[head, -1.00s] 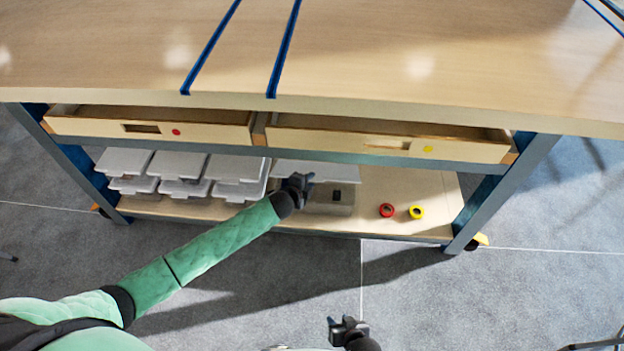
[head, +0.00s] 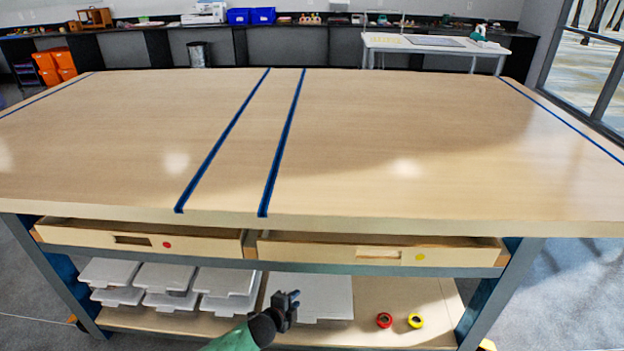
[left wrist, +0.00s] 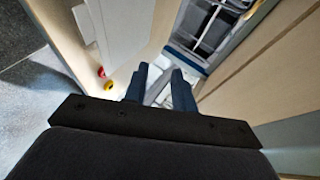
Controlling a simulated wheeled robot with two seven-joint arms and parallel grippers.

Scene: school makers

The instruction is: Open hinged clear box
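The rightmost clear box (head: 320,290) stands on the lower shelf of the workbench. Its pale grey top shows as one broad panel, larger than its neighbours' lids, and I cannot tell how far the lid is raised. My left gripper (head: 291,298) is in front of this panel, at its left part. In the left wrist view its two blue fingers (left wrist: 160,82) stand apart, with a narrow grey strip showing between them. I cannot tell whether they touch the box. My right gripper is out of view.
Several lidded boxes (head: 165,277) are stacked left of the box. A red tape roll (head: 384,320) and a yellow one (head: 415,321) lie right on the shelf. Two drawers (head: 330,250) and the tabletop (head: 400,140) overhang it. Bench legs (head: 500,295) bound the shelf.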

